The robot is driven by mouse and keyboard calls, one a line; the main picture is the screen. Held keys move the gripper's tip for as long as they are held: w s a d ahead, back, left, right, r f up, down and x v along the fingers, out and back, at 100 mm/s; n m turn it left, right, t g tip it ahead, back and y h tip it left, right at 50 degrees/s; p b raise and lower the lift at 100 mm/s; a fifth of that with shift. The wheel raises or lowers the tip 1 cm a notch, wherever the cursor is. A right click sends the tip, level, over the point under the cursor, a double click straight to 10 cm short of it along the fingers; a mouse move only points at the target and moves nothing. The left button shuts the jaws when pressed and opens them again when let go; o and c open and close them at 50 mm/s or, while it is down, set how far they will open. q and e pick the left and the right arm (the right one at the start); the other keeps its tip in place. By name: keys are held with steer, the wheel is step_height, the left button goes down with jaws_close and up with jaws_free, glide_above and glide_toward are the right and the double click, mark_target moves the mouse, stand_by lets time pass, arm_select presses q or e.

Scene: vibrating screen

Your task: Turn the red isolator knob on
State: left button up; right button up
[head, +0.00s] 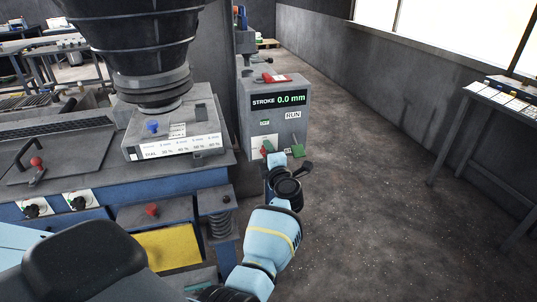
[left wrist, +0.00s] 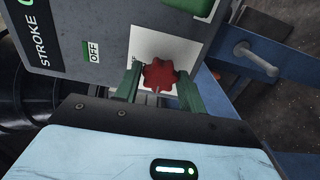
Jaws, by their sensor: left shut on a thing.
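The grey control box (head: 257,95) has a display reading "STROKE 0.0 mm" and a "RUN" label. The red isolator knob (left wrist: 160,75) is lobed and sits on a white plate (left wrist: 150,42) on the box's face. In the head view the gripper (head: 279,153) hides most of the knob and plate. My right gripper is in neither view.
A vibrating screen bench with a black hopper (head: 135,45) stands left of the box. A grey lever (left wrist: 255,58) and blue frame bars show near the gripper in the wrist view. Open floor (head: 370,200) lies to the right, with a side table (head: 500,98) at the far right.

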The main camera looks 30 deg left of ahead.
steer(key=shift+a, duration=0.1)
arm_select(q)
steer(key=o, duration=0.9)
steer(key=shift+o, duration=0.2)
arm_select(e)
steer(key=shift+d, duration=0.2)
